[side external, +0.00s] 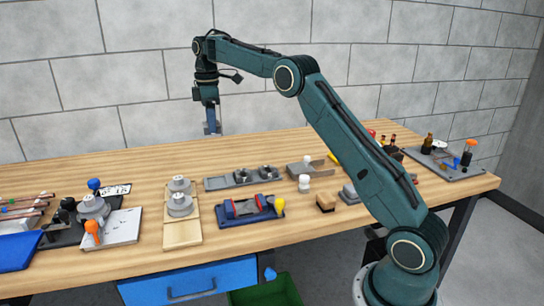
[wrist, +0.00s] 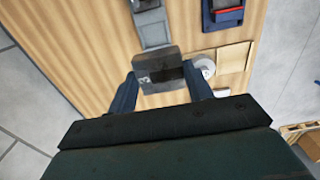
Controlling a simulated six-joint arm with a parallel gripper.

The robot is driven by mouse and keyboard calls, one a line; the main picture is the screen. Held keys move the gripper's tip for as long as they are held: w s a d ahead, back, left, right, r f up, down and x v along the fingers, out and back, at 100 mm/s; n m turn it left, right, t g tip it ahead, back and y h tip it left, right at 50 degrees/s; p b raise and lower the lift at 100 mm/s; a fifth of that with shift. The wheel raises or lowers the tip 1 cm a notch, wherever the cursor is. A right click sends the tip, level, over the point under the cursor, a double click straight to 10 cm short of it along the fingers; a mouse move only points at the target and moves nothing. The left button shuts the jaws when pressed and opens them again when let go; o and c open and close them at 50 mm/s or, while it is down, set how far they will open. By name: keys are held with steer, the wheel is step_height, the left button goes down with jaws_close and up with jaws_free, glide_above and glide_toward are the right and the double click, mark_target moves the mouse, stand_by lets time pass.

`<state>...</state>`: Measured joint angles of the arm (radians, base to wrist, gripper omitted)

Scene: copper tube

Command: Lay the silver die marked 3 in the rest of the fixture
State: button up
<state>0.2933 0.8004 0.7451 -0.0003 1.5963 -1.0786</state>
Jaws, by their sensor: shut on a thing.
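My gripper (side external: 211,128) is raised well above the back of the table in the side view. In the wrist view my gripper (wrist: 160,80) has its two blue fingers on either side of a grey metal block (wrist: 146,63), shut on it. A long grey fixture (side external: 218,183) lies on the table and shows beyond the block in the wrist view (wrist: 150,24). A dark blue fixture (side external: 240,216) with a yellow knob lies in front of it.
A wooden tray (side external: 183,235) with stacked round silver pieces (side external: 180,203) stands left of the blue fixture. A small white piece (side external: 304,183) and a grey block (side external: 349,194) sit to the right. Plates and tools crowd the left end. The back of the table is clear.

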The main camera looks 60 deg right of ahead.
steer(key=shift+s+a+f, duration=0.4)
steer(key=shift+s, duration=0.1)
glide_above(245, 208)
step_height(245, 208, down, 8)
steer(key=shift+w+d+f, duration=0.1)
steer(key=shift+f, duration=0.2)
stand_by(0.4)
steer(key=shift+f, duration=2.7)
steer(key=shift+f, duration=1.15)
steer(key=o, duration=1.4)
steer(key=shift+r, duration=0.1)
step_height(245, 208, up, 14)
steer(key=shift+f, duration=0.2)
